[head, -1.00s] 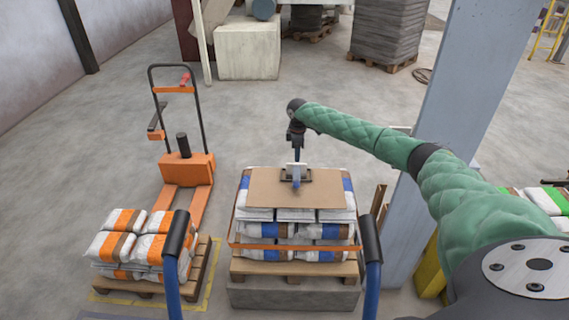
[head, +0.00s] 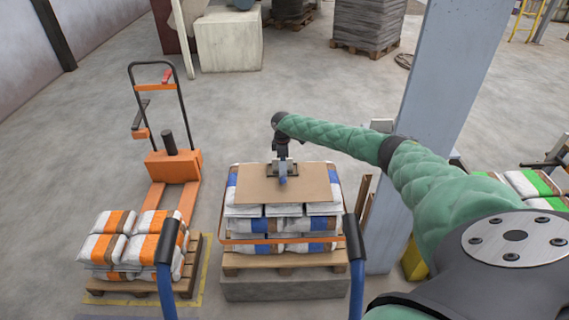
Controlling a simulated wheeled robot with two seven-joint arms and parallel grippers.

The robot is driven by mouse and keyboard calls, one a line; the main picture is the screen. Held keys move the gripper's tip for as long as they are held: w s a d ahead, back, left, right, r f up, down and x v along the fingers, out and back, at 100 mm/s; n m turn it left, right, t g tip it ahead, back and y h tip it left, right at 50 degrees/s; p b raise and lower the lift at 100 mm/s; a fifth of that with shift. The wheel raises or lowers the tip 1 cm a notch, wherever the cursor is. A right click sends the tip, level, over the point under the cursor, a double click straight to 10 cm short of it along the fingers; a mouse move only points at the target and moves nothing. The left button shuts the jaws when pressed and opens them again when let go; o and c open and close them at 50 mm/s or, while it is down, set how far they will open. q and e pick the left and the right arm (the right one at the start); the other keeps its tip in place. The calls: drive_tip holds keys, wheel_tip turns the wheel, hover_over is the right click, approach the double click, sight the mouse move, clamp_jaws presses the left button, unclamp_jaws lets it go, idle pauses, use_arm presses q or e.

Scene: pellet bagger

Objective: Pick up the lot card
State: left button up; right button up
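A small white piece (head: 290,168), which looks like the lot card, stands at a dark flat holder on the brown sheet (head: 309,184) on top of the bag stack. My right arm, in a green quilted cover, comes in from the right. Its gripper (head: 282,158) points down at the white piece, right over or against it. A small blue part (head: 283,180) shows just below. The fingers are too small and overlapped to tell whether they are open or shut, or touching the card. My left gripper is not in view.
The bag stack stands on a pallet (head: 240,261) with an orange strap around it. Two blue posts with black tops (head: 356,262) rise in front. An orange pallet jack (head: 172,166) and smaller bag pallet are left. A grey-blue column (head: 432,110) stands right.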

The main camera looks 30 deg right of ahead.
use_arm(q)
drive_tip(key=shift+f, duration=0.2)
use_arm(e)
drive_tip(key=shift+w+a+f, duration=0.1)
drive_tip(key=shift+f, duration=0.1)
drive_tip(key=shift+c, duration=0.8)
drive_tip(key=shift+r, duration=0.1)
clamp_jaws()
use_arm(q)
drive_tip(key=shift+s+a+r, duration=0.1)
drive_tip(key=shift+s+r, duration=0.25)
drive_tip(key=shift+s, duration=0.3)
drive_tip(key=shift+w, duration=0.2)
